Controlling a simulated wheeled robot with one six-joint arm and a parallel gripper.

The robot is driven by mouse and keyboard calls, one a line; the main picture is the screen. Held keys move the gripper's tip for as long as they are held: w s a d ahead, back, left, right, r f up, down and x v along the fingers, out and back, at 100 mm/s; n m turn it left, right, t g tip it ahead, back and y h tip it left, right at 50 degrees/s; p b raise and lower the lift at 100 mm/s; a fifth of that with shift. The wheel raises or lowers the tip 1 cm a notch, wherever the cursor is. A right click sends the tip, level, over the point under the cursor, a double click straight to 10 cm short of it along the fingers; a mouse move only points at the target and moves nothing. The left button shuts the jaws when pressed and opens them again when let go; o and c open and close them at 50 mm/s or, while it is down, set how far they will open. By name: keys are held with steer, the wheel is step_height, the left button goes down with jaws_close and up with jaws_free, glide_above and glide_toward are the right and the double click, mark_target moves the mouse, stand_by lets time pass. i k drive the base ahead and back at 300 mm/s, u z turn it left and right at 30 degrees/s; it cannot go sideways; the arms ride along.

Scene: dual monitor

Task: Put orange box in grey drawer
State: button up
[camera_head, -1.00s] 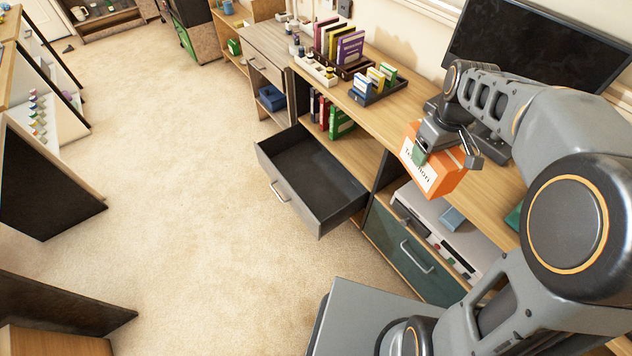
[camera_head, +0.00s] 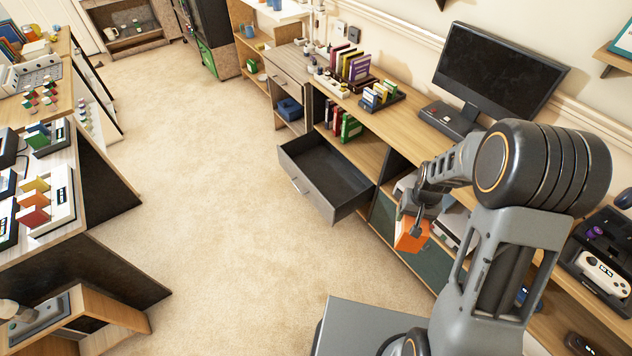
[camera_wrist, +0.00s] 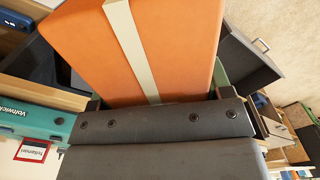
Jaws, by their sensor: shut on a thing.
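The orange box (camera_head: 411,233) hangs in my gripper (camera_head: 421,222), in front of the desk and to the right of the open drawer. My gripper is shut on it. In the wrist view the orange box (camera_wrist: 175,45) fills the upper middle and has a pale band across it. The grey drawer (camera_head: 307,187) is pulled out from the desk, and its dark inside looks empty. The grey drawer also shows in the wrist view (camera_wrist: 245,58), behind the box at the right. The box is apart from the drawer in the head view.
A closed dark green drawer (camera_head: 424,262) is below and right of the open one. Books (camera_head: 352,127) stand on a shelf above the open drawer. A monitor (camera_head: 500,72) stands on the desk. The carpet (camera_head: 220,180) left of the drawer is clear.

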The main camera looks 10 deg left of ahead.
mark_target(322, 180)
steer(key=u, duration=1.75)
steer(key=i, duration=2.45)
steer(key=z, duration=2.15)
